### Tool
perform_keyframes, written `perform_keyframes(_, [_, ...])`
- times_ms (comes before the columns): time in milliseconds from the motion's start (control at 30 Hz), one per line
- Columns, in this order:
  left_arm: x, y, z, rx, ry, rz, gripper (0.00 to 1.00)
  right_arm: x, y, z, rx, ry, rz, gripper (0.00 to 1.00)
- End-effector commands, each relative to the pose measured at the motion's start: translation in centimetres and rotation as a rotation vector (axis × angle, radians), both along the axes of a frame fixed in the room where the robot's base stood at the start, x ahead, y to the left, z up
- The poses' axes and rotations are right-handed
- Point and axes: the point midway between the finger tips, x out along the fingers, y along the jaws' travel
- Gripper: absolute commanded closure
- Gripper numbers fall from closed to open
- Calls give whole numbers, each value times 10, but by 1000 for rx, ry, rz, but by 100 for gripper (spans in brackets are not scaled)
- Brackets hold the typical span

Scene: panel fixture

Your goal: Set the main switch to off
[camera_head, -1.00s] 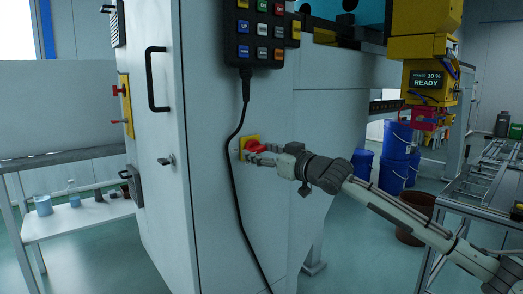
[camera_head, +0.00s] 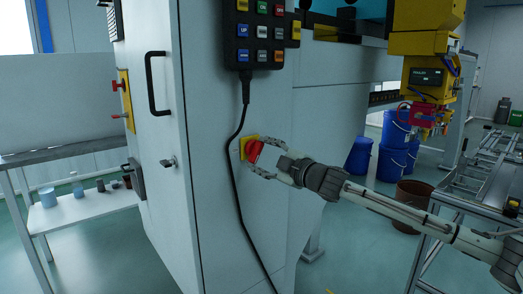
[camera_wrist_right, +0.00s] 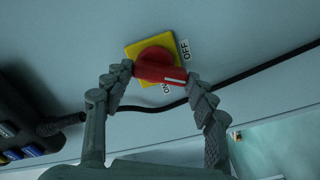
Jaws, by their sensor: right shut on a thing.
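The main switch is a red rotary handle (camera_head: 255,151) on a yellow plate (camera_head: 243,148) on the side of the grey cabinet. In the right wrist view the handle (camera_wrist_right: 160,68) points right and slightly down. Its white mark lies between the OFF label (camera_wrist_right: 184,49) at upper right and the ON label (camera_wrist_right: 166,88) below. My right gripper (camera_head: 258,157) is shut on the handle, one finger on each side; it also shows in the right wrist view (camera_wrist_right: 160,78). My left gripper is not in view.
A keypad pendant (camera_head: 260,35) hangs above the switch, its black cable (camera_head: 237,170) running down just left of it. A second red knob (camera_head: 115,86) sits on the cabinet's left face. Blue buckets (camera_head: 393,145) and a metal frame (camera_head: 470,185) stand at right.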

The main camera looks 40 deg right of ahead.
Motion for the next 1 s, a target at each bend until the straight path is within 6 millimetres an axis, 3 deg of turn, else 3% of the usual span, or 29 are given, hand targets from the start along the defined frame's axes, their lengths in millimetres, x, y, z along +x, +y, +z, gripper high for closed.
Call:
perform_keyframes(500, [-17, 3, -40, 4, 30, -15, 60, 0, -2, -1, -421, -33, 1, 72])
perform_keyframes(1000, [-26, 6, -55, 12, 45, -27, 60, 0, -3, -2, -561, -44, 0, 72])
